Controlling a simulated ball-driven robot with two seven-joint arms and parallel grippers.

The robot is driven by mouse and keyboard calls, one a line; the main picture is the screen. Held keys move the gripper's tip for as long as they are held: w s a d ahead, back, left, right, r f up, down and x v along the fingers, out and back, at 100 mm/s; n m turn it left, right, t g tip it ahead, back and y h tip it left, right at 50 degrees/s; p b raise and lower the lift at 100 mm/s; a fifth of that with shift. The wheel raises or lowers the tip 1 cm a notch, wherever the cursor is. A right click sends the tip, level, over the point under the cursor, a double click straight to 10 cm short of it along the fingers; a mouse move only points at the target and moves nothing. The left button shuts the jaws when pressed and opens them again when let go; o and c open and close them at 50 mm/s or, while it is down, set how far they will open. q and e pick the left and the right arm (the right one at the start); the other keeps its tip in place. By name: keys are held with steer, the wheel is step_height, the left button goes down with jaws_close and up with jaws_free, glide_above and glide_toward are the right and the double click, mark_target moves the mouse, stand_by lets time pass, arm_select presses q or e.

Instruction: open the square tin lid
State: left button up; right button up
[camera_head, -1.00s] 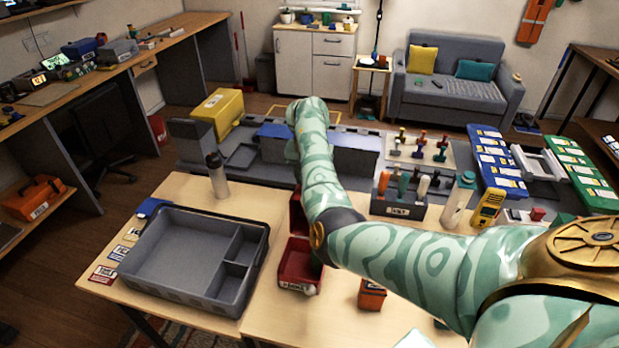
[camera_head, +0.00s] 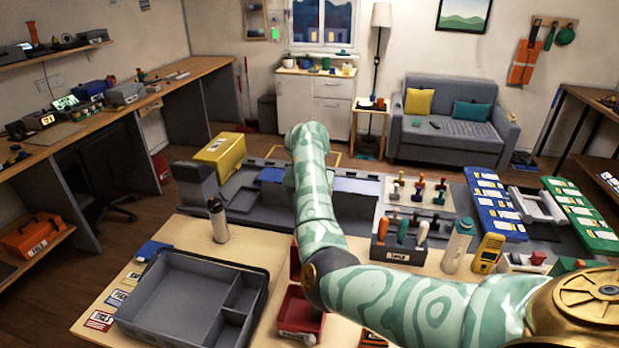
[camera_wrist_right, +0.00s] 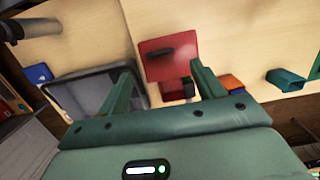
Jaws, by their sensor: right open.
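The red square tin (camera_head: 300,313) stands on the wooden table just right of the grey tray, partly hidden by my right arm. A red upright panel at its back, which looks like the raised lid (camera_head: 295,262), shows beside the arm. In the right wrist view the red lid (camera_wrist_right: 160,47) appears as a flat square with a dark bar on it, and the tin's opening (camera_wrist_right: 174,90) shows below it with something dark inside. My right gripper (camera_wrist_right: 160,70) is open, its green fingers apart with nothing between them. In the head view it is hidden. My left gripper is not in view.
A grey compartment tray (camera_head: 180,300) lies left of the tin. A bottle (camera_head: 217,220) stands behind the tray. A tool caddy (camera_head: 398,240), a white bottle (camera_head: 458,245) and a yellow meter (camera_head: 487,253) stand right of my arm. An orange box (camera_wrist_right: 231,84) sits near the tin.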

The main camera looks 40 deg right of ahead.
step_height(320, 180, up, 9)
steer(key=a+p, duration=0.1)
steer(key=p, duration=0.1)
steer(key=shift+s+r, duration=0.2)
steer(key=shift+s, duration=0.25)
